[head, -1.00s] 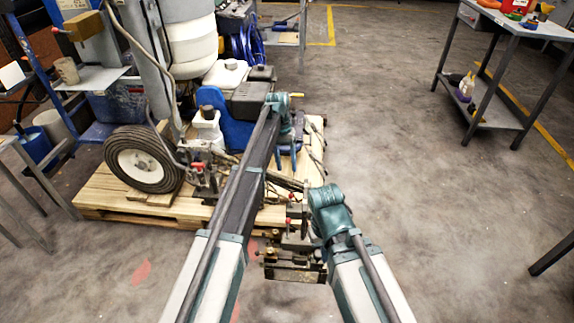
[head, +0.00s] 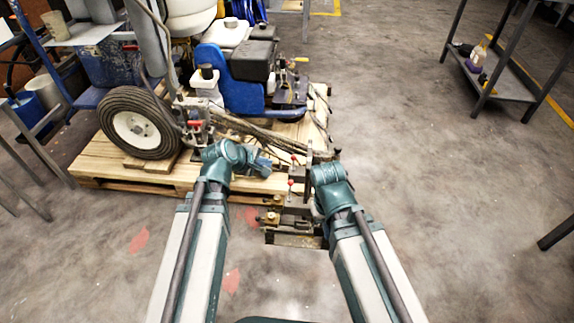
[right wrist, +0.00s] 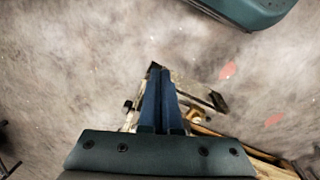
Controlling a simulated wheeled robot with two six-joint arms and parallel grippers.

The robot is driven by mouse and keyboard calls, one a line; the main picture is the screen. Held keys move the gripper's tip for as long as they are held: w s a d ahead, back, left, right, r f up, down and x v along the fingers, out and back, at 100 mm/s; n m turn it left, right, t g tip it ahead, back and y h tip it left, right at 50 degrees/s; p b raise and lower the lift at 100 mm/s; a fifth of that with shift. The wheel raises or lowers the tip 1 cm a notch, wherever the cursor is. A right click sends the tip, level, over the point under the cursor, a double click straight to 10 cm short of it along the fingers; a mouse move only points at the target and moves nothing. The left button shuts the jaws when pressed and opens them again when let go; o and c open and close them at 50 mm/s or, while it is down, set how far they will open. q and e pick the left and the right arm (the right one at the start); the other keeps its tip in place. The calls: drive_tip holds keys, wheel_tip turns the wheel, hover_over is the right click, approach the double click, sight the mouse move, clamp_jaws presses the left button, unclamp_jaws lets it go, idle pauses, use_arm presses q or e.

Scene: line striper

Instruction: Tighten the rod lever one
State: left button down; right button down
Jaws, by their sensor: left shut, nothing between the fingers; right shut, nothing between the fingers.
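The line striper (head: 232,68) stands on a wooden pallet (head: 120,180). At its front end, between my two arms, is a metal bracket assembly (head: 296,239) with brass-coloured knobs and thin levers. Small red-tipped levers (head: 290,183) show there; I cannot tell which is rod lever one. My left gripper (head: 264,166) is shut and empty, left of the levers and apart from them. My right gripper is hidden behind its own arm in the head view. In the right wrist view, its blue fingers (right wrist: 157,72) are shut and empty, above the bracket, partly covering it.
A black tyre (head: 138,122) sits at the pallet's left. Hoses and cables (head: 250,130) lie across the pallet. A metal shelf table (head: 500,80) stands at upper right. The concrete floor right of the pallet is clear.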

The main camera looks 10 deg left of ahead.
use_arm(q)
drive_tip(key=w+d+r+b+x, duration=0.1)
drive_tip(key=b+x, duration=0.6)
drive_tip(key=x, duration=0.6)
drive_tip(key=shift+w+r+t+b, duration=0.2)
drive_tip(key=shift+r+t+b, duration=0.1)
drive_tip(key=shift+r+b, duration=0.05)
